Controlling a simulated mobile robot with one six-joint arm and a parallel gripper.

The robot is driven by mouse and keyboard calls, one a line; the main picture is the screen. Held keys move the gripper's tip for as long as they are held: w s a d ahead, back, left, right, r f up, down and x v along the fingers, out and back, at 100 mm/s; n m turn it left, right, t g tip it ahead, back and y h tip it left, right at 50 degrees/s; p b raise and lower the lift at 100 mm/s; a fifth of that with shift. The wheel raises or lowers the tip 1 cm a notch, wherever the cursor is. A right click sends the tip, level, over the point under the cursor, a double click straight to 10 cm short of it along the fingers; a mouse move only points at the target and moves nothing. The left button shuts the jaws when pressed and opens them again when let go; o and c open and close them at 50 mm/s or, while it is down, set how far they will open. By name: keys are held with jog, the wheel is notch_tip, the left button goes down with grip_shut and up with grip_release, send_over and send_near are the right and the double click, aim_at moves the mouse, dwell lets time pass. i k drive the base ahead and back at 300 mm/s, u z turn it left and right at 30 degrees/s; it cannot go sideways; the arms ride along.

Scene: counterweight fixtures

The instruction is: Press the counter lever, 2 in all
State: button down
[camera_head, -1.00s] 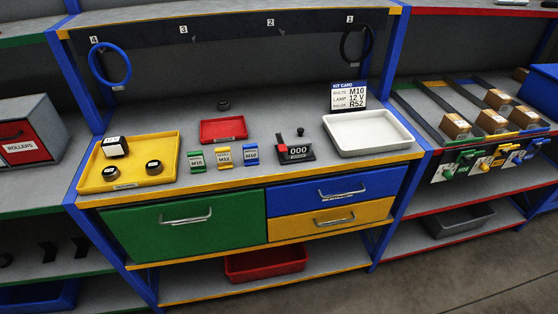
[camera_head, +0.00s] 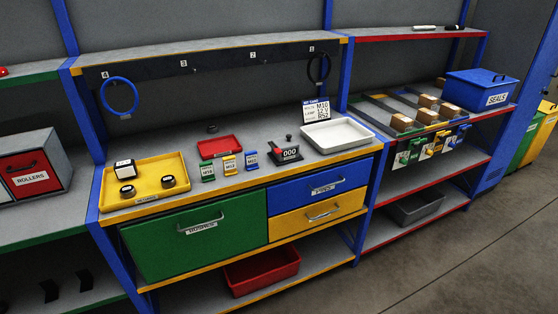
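The counter (camera_head: 287,153) stands on the workbench top, between the blue-labelled small bin and the white tray. It is a dark block with a display that reads 000. A red part shows at its left side, and a dark lever with a round knob (camera_head: 289,137) sticks up at its back. My gripper is in no view, so its state does not show.
The white tray (camera_head: 365,138) is right of the counter. A red tray (camera_head: 203,152), small coloured bins (camera_head: 229,164) and a yellow tray (camera_head: 108,190) with several dark-topped pieces are to the left. A kit card (camera_head: 316,111) stands behind. Drawers (camera_head: 196,237) are shut below.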

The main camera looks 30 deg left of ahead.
aim_at(278, 151)
jog(key=z, duration=0.2)
jog(key=k, duration=0.85)
jog(key=u, duration=2.15)
jog(key=i, duration=1)
jog(key=u, duration=0.05)
